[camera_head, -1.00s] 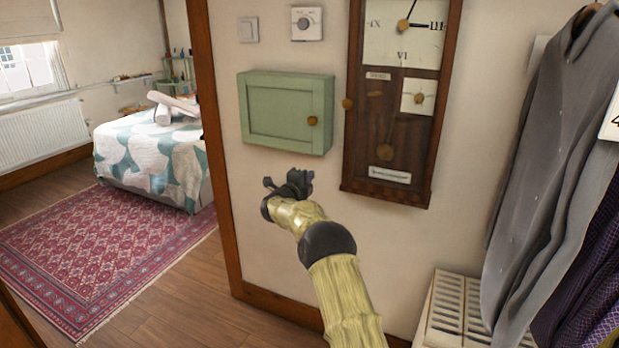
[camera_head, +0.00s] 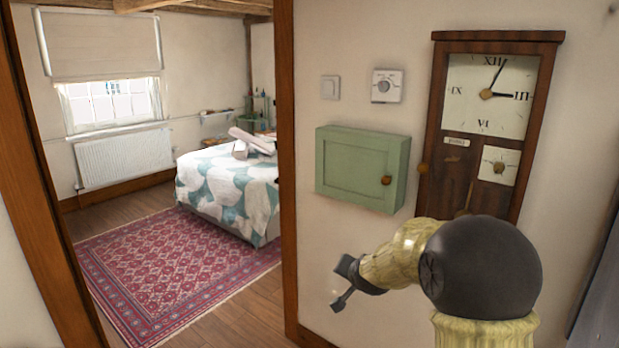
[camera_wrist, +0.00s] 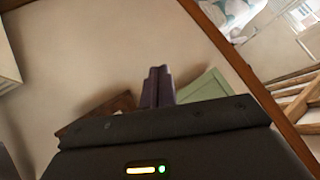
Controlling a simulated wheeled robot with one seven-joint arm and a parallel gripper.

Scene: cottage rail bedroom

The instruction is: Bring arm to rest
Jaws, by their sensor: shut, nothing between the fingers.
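My gripper (camera_head: 343,286) is in the head view, at the end of my bent yellow arm, left of my large dark joint. It is in front of the wall, below the green cabinet, and holds nothing. In the wrist view my gripper (camera_wrist: 158,72) shows as two dark fingers side by side, pressed together. The cabinet (camera_head: 362,168) is closed and hangs on the wall; a green corner of it shows in the wrist view (camera_wrist: 203,86). My arm hides the lower part of the wooden clock (camera_head: 436,195).
A wooden door post (camera_head: 287,150) stands left of my gripper. Through the doorway are a bed (camera_head: 240,185), a red patterned rug (camera_head: 165,260) and a radiator (camera_head: 125,158). A thermostat (camera_head: 387,86) and a switch (camera_head: 330,88) are above the cabinet. Grey cloth (camera_head: 597,300) hangs at the right edge.

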